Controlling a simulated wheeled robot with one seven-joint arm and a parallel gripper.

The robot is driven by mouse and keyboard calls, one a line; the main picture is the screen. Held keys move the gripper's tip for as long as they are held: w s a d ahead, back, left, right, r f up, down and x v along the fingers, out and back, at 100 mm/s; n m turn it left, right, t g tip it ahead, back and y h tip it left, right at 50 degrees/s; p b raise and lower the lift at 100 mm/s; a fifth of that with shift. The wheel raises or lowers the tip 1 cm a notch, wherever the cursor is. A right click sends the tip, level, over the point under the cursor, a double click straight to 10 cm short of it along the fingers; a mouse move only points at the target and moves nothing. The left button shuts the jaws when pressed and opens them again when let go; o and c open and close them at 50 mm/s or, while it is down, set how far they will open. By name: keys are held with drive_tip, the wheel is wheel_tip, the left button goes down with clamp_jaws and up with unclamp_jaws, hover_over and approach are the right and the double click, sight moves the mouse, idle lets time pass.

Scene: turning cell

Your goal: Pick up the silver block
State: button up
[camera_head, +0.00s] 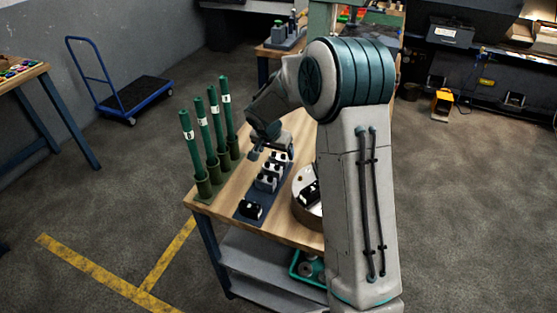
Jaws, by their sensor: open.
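Several small silver-grey and black blocks stand in a row on a dark tray (241,217) on the wooden workbench. A silver block (265,183) is near the middle of the row, with another silver-looking block (269,168) just behind it. I cannot tell which one the task means. My gripper (263,153) is open, pointing down at the far end of the row, close to the rear blocks. It partly hides them, and contact cannot be made out. A black block (251,210) sits at the near end of the tray.
Tall green cylinders (212,122) stand in holders left of the tray. A round pale fixture (300,212) with a dark part is at the right, partly behind my arm. A blue trolley (135,98) stands on the floor at the back left.

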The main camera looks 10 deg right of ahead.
sight(278, 156)
drive_tip(key=shift+p+x, duration=0.85)
drive_tip(key=shift+x, duration=1.85)
drive_tip(key=shift+w+d+r, duration=0.1)
drive_tip(key=shift+w+d, duration=0.05)
drive_tip(key=shift+c, duration=0.3)
drive_tip(key=c, duration=1.1)
drive_tip(key=shift+r, duration=0.1)
drive_tip(key=shift+r, duration=0.5)
drive_tip(key=r, duration=0.2)
drive_tip(key=d+r+b, duration=0.1)
drive_tip(key=shift+w+d+r, duration=0.1)
drive_tip(key=shift+d+r, duration=0.1)
drive_tip(key=shift+r, duration=0.15)
drive_tip(key=d+r, duration=0.2)
drive_tip(key=d, duration=0.1)
drive_tip(key=d+r+b, duration=0.1)
drive_tip(key=d+r, duration=0.1)
drive_tip(key=d, duration=0.1)
drive_tip(key=w+d+r, duration=0.1)
drive_tip(key=d+r, duration=0.1)
drive_tip(key=d, duration=0.2)
drive_tip(key=shift+d+r+b, duration=0.1)
drive_tip(key=shift+r+b, duration=0.05)
drive_tip(key=shift+b, duration=0.15)
